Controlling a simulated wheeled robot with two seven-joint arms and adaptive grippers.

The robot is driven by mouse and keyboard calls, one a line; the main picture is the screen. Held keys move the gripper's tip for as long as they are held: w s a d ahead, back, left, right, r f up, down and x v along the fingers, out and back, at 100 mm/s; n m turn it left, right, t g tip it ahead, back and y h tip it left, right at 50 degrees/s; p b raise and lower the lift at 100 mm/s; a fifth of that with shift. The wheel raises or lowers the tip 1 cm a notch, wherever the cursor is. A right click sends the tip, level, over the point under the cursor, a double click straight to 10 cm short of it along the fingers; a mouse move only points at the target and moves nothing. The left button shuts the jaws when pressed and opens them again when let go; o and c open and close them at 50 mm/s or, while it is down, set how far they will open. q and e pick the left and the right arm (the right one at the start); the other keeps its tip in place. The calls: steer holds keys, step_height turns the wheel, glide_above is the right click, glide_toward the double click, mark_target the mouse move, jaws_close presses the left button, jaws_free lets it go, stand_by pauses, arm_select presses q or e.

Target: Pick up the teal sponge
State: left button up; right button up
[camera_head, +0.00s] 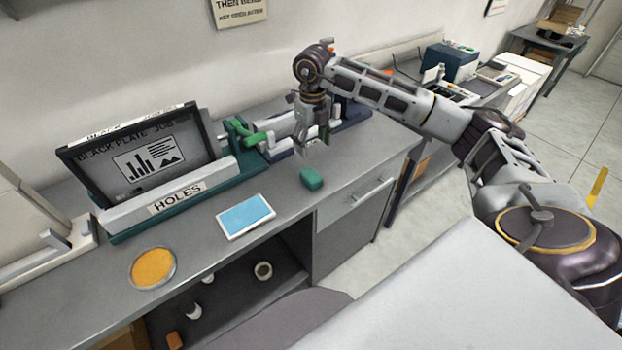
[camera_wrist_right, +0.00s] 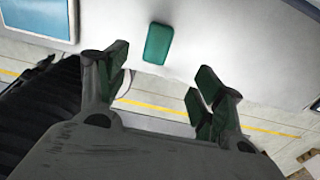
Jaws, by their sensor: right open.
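The teal sponge (camera_head: 311,179) is a small rounded block lying on the grey counter near its front edge. In the right wrist view the sponge (camera_wrist_right: 158,43) lies beyond the fingertips, between the two fingers and nearer the left one. My right gripper (camera_head: 314,142) hangs over the counter, above and behind the sponge in the head view, and does not touch it. In the wrist view the right gripper (camera_wrist_right: 162,85) is open with nothing between its green-padded fingers. My left gripper is not in view.
A blue pad with a white rim (camera_head: 245,216) lies left of the sponge. A round orange dish (camera_head: 152,268) is farther left. The counter around the sponge is clear.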

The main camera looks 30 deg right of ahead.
mark_target(311, 174)
steer(key=shift+f+p, duration=0.55)
steer(key=shift+f, duration=3.75)
steer(key=shift+a+f, duration=0.1)
steer(key=shift+f, duration=0.05)
steer(key=shift+f+p, duration=0.35)
steer(key=shift+f, duration=0.25)
steer(key=shift+a+f+p, duration=0.15)
steer(key=shift+f+p, duration=0.3)
steer(key=shift+f, duration=1.4)
steer(key=c, duration=0.9)
